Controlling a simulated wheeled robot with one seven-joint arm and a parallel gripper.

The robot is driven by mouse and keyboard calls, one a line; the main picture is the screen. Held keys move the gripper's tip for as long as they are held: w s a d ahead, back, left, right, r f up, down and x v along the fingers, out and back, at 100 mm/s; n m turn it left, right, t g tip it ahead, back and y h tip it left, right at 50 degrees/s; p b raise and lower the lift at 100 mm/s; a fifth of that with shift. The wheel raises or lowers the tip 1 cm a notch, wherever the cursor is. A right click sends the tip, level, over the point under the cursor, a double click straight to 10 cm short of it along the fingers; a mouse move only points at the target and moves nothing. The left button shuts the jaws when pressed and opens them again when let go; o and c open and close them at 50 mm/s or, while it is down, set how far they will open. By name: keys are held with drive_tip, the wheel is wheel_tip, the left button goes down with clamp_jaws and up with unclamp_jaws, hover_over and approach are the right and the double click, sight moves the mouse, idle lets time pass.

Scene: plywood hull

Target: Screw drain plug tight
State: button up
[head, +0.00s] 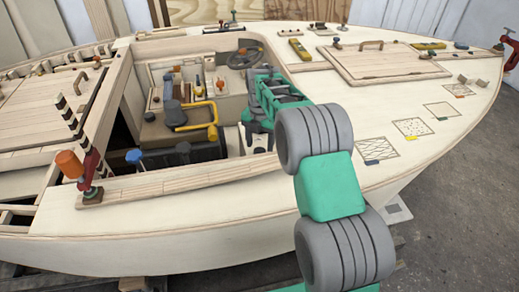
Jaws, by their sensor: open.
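My green-and-grey arm reaches over the near side of the plywood hull (200,222) into the open cockpit. My gripper (258,146) is small in the head view, with its dark fingers pointing down inside the cockpit. Its fingers are apart, and I see nothing held between them. I cannot make out a drain plug for certain. The low part of the cockpit is partly hidden by the near side deck and by my arm.
Left of my gripper are a yellow bent handle (203,118) and a grey upright part (173,112). A steering wheel (245,57) is behind.

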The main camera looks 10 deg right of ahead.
drive_tip(key=shift+f, duration=0.9)
drive_tip(key=shift+c, duration=0.2)
clamp_jaws()
